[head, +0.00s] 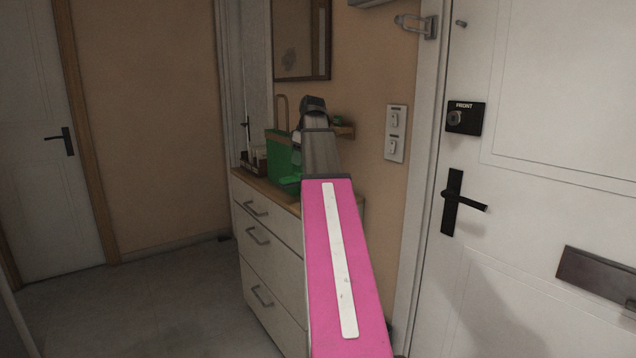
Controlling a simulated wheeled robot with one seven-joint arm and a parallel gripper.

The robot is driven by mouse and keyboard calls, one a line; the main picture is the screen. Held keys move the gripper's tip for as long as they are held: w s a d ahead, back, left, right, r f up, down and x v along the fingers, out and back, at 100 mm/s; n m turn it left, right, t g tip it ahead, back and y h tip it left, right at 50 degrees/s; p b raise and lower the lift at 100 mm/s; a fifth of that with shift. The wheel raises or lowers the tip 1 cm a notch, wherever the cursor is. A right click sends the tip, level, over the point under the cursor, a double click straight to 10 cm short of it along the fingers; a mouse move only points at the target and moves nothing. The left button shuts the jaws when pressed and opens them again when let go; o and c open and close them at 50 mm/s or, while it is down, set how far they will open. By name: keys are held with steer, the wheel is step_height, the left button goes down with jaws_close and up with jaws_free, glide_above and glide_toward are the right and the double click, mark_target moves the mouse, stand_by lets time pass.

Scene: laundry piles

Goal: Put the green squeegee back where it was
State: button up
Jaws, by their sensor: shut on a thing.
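My gripper (296,164) is mostly hidden behind my own arm, above the top of a white chest of drawers. A small pale part of it shows at the left of the arm. It is shut on a bright green piece, which I take to be the green squeegee (290,183), low over the drawer top. Only a little of the squeegee shows. I cannot tell whether it touches the top.
The chest of drawers (262,218) stands against the wall. A large green bag or box (282,150) and a dark tray (255,160) are on it. A white front door (540,190) is at right. The floor (160,300) at left is clear.

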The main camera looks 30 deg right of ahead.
steer(key=d+f, duration=0.1)
steer(key=d, duration=0.1)
steer(key=d+f, duration=0.1)
steer(key=d, duration=0.1)
steer(key=d+f, duration=0.2)
steer(key=shift+d, duration=0.3)
steer(key=shift+s+f, duration=0.1)
steer(key=shift+f, duration=1.7)
steer(key=o, duration=1)
steer(key=shift+f, duration=0.15)
steer(key=shift+c, duration=0.2)
steer(key=v, duration=1)
steer(key=shift+s+r, duration=0.35)
